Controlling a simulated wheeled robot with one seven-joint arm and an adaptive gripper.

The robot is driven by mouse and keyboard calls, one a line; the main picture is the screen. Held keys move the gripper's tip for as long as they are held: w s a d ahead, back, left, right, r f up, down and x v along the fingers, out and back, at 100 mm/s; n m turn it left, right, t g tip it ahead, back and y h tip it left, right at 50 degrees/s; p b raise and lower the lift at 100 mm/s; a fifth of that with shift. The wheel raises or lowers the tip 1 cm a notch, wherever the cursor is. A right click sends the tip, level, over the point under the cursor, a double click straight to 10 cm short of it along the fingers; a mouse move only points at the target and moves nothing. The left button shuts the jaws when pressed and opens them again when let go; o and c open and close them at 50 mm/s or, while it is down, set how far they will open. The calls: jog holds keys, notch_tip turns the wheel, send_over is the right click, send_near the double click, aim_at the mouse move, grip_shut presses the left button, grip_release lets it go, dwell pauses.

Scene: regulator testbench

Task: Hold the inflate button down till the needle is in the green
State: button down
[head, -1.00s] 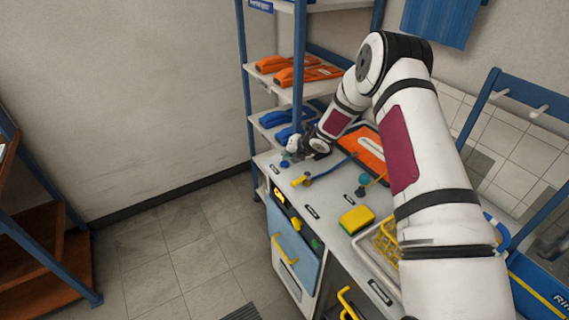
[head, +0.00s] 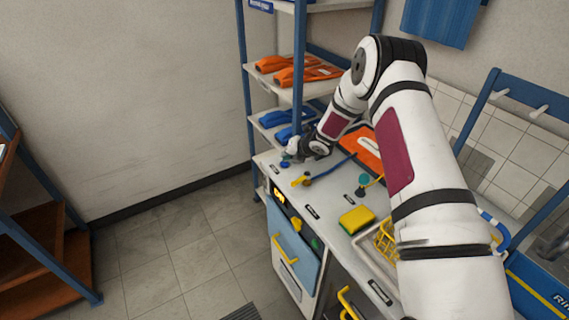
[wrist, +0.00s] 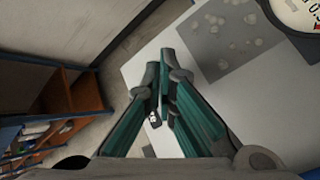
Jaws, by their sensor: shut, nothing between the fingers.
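My gripper (head: 288,156) is at the far left end of the bench in the head view, pointing down by a small blue round part (head: 284,165). I cannot tell whether it touches that part, or whether that part is the inflate button. In the wrist view, the teal fingers of my gripper (wrist: 163,60) are shut and empty. No button shows clearly between or under the tips there. A white round gauge (wrist: 297,14) is cut off at the top right corner of the wrist view. Its needle and green band are not visible.
The bench top (head: 326,198) also bears a yellow-handled valve (head: 301,180), a teal knob (head: 363,181) and a yellow sponge (head: 357,219). Shelves with orange (head: 308,75) and blue items stand behind. A grey spotted panel (wrist: 225,40) lies right of the fingers.

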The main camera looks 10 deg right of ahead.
jog(key=shift+f, duration=0.55)
dwell(1.4)
dwell(1.5)
jog(key=shift+r, duration=0.95)
jog(key=shift+r, duration=0.1)
jog(key=shift+r+b, duration=0.4)
jog(key=shift+r, duration=2.05)
